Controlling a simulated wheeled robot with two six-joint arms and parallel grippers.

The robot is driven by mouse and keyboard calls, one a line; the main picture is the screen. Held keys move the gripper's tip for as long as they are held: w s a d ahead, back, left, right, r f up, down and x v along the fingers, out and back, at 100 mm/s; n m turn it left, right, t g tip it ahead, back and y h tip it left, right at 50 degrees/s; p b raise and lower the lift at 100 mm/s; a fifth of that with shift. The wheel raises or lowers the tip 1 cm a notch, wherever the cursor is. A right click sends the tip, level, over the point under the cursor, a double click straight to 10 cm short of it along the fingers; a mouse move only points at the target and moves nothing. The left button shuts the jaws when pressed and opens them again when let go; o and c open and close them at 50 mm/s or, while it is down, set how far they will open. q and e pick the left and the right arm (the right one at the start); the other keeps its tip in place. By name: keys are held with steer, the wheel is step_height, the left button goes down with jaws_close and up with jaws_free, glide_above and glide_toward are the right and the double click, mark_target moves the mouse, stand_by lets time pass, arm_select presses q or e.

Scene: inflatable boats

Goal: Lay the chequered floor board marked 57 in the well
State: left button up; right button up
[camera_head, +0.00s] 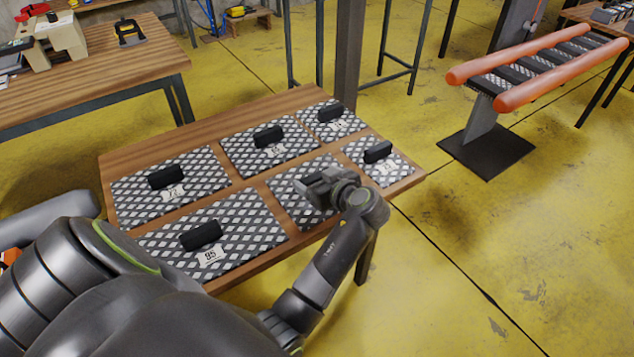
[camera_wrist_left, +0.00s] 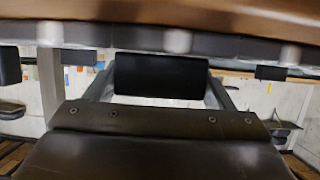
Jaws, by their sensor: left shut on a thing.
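Several chequered floor boards with black handle blocks lie on a wooden table. My left gripper (camera_head: 318,187) is over the front middle board (camera_head: 285,191), whose number is hidden behind the gripper. It is shut on that board's black handle (camera_wrist_left: 162,76), which sits between the fingers in the left wrist view. The board looks flat at table level; I cannot tell whether it is lifted. The inflatable boat, with two orange tubes (camera_head: 545,87), stands at the upper right. Its well (camera_head: 537,68) between the tubes shows chequered and dark strips. My right gripper is not in view.
Around the held board lie a board marked 95 (camera_head: 240,238), one that seems to read 77 (camera_head: 200,167), and others with unclear numbers. The wooden table (camera_head: 118,160) has a dark post behind it. Yellow floor (camera_head: 480,230) separates table and boat.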

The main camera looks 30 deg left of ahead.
mark_target(317, 175)
arm_select(q)
step_height(317, 175, up, 10)
steer(key=shift+r+p, duration=0.1)
steer(key=shift+p, duration=0.45)
steer(key=s+d+r+m+t+h+p, duration=0.1)
steer(key=d+r+m+t+h+p, duration=0.3)
steer(key=r, duration=0.8)
steer(key=s+d+r+m+t+h+p, duration=0.1)
steer(key=d+r+m+t+h+p, duration=0.3)
steer(key=d+r+m+h+p, duration=0.3)
steer(key=shift+d+r+m+t+h, duration=0.3)
steer(key=shift+d+r+m+h, duration=0.65)
steer(key=shift+r, duration=1.7)
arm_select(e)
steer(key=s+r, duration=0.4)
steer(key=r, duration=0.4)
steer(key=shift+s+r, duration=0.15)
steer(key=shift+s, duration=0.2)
arm_select(q)
steer(key=shift+d+m+y, duration=0.25)
